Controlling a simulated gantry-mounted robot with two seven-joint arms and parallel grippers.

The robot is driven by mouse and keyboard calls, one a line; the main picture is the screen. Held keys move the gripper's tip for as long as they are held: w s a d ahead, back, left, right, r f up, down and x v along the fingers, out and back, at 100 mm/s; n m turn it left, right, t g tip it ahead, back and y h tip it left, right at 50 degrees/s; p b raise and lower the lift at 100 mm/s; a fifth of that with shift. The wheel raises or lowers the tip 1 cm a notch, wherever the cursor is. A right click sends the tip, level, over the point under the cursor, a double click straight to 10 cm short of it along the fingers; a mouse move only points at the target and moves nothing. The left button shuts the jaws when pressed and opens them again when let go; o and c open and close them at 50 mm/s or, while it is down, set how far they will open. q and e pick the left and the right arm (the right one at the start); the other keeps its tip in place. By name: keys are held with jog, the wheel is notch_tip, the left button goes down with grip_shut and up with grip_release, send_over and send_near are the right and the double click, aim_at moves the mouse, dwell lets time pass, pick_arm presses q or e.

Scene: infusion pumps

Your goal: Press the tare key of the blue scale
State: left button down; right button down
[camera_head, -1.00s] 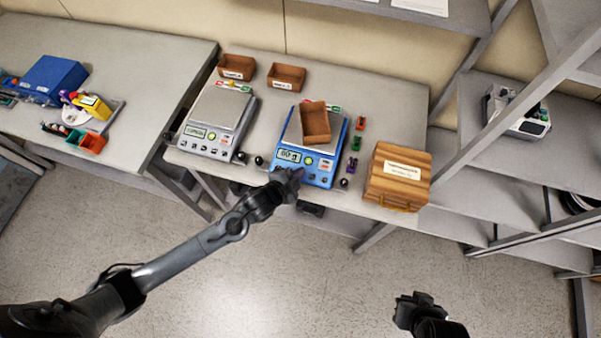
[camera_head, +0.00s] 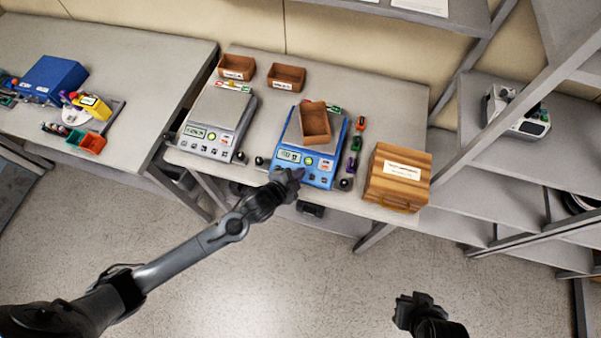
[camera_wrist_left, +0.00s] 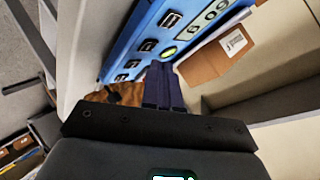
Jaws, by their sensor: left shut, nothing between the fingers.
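The blue scale (camera_head: 326,174) stands on the middle table, with an open brown box (camera_head: 315,123) on its pan. Its front panel has a lit display (camera_head: 289,156), a round yellow-green key (camera_head: 309,161) and several dark keys. My left gripper (camera_head: 297,174) is shut and empty at the scale's front edge, covering part of the panel's lower left. In the left wrist view its closed fingers (camera_wrist_left: 163,85) point at the blue panel (camera_wrist_left: 140,45), close to the green key (camera_wrist_left: 168,53); I cannot tell whether they touch. My right gripper (camera_head: 415,302) is over the floor; its jaws are unclear.
A grey scale (camera_head: 216,123) stands left of the blue one. Two brown boxes (camera_head: 237,67) (camera_head: 286,77) sit behind. Small coloured weights (camera_head: 355,143) and a wooden case (camera_head: 398,178) are to the right. Shelving uprights rise at far right.

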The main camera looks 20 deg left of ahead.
pick_arm(q)
jog(key=shift+f, duration=0.2)
dwell(0.6)
jog(key=shift+w+f, duration=0.2)
jog(key=shift+f, duration=0.35)
dwell(0.8)
jog(key=shift+r, duration=0.1)
jog(key=shift+s+r+p, duration=0.2)
jog(key=shift+r+p, duration=0.35)
jog(key=shift+p, duration=0.1)
jog(key=shift+r, duration=0.1)
jog(key=r+p, duration=0.2)
jog(key=s+r+p, duration=0.1)
jog(key=r+p, duration=0.1)
jog(key=p, duration=0.1)
jog(key=shift+s+d+r+p, duration=0.1)
jog(key=shift+s+r+p, duration=0.1)
jog(key=shift+r+p, duration=0.2)
dwell(0.7)
